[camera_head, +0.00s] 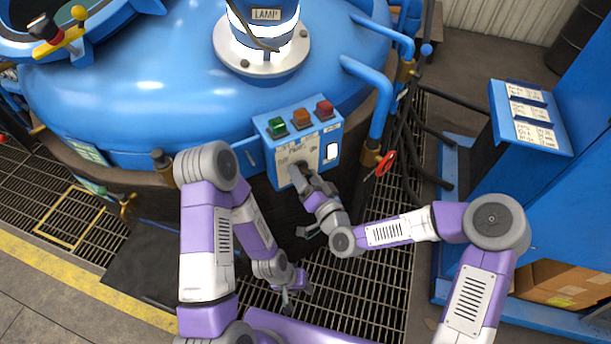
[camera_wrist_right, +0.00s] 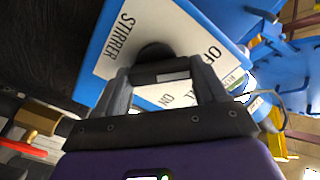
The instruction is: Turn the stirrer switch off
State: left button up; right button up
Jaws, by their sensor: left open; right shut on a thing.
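The blue control box (camera_head: 262,140) on the furnace side has a white label plate. The right wrist view shows this label (camera_wrist_right: 118,65) with the words STIRRER, OFF and ON. A black stirrer switch knob (camera_wrist_right: 155,50) sticks out of the plate. My right gripper (camera_head: 299,174) is at the plate, its fingers on both sides of the knob and shut on it. In the right wrist view the gripper (camera_wrist_right: 160,80) hides part of the plate, and I cannot tell which word the knob points to. My left gripper (camera_head: 287,302) hangs open and empty above the floor grating, away from the box.
Green (camera_head: 277,126), orange (camera_head: 301,117) and red (camera_head: 324,108) buttons top the box. A blue pipe (camera_head: 379,110) and a red valve handle (camera_head: 386,163) stand just right of it. A blue cabinet (camera_head: 580,150) is at the right. Grating (camera_head: 365,290) covers the floor.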

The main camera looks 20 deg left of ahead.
jog(key=o, duration=1)
jog(key=shift+o, duration=0.2)
jog(key=v, duration=0.7)
jog(key=shift+s+d+p, duration=0.2)
jog(key=shift+p, duration=0.25)
jog(key=s+d+f+g+h+p, duration=0.1)
jog(key=d+f+g+h, duration=0.1)
jog(key=f, duration=0.3)
jog(key=s+d+f+g+h, duration=0.1)
jog(key=d+f+g, duration=0.1)
jog(key=f, duration=0.3)
jog(key=s+d+f+m+g+h+p, duration=0.1)
jog(key=s+d+f+g+h, duration=0.4)
jog(key=s+d+f, duration=0.8)
jog(key=d+f+m+g, duration=0.1)
jog(key=g, duration=0.2)
jog(key=shift+s+m+g+p, duration=0.3)
jog(key=shift+m+p, duration=0.1)
